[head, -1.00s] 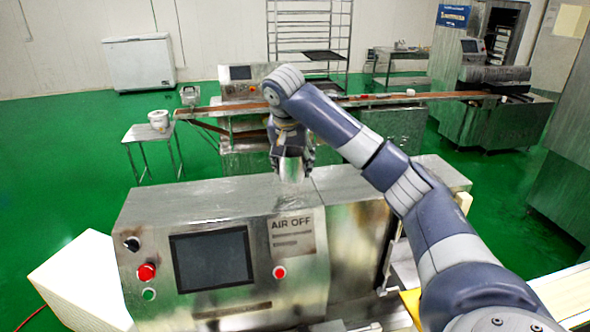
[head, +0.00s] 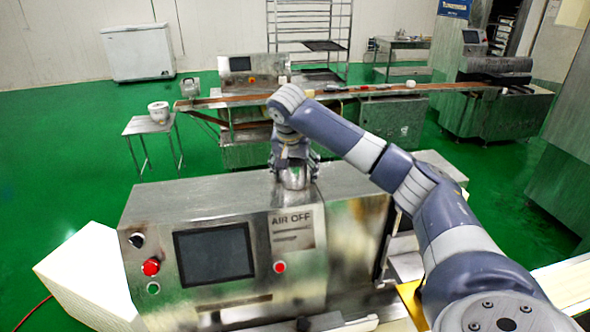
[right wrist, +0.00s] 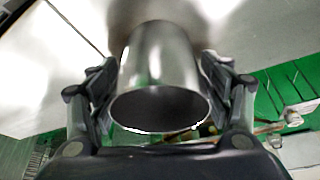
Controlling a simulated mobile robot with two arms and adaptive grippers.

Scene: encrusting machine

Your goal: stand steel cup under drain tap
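The steel cup (head: 294,178) is a shiny metal cup held in my right gripper (head: 295,165), over the top of the near machine in the head view. In the right wrist view the cup (right wrist: 160,75) fills the middle, its dark open mouth facing the camera. The right gripper's fingers (right wrist: 160,95) are closed on its two sides. I cannot tell whether the cup touches the machine top. I cannot make out a drain tap in either view. My left gripper is not in view.
The near steel machine (head: 345,240) has a dark screen (head: 214,254) and buttons. Behind it runs a long conveyor (head: 350,92). A small table (head: 150,125) with a white pot (head: 158,112) stands at left. A white box (head: 90,275) is at lower left. Green floor lies open between.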

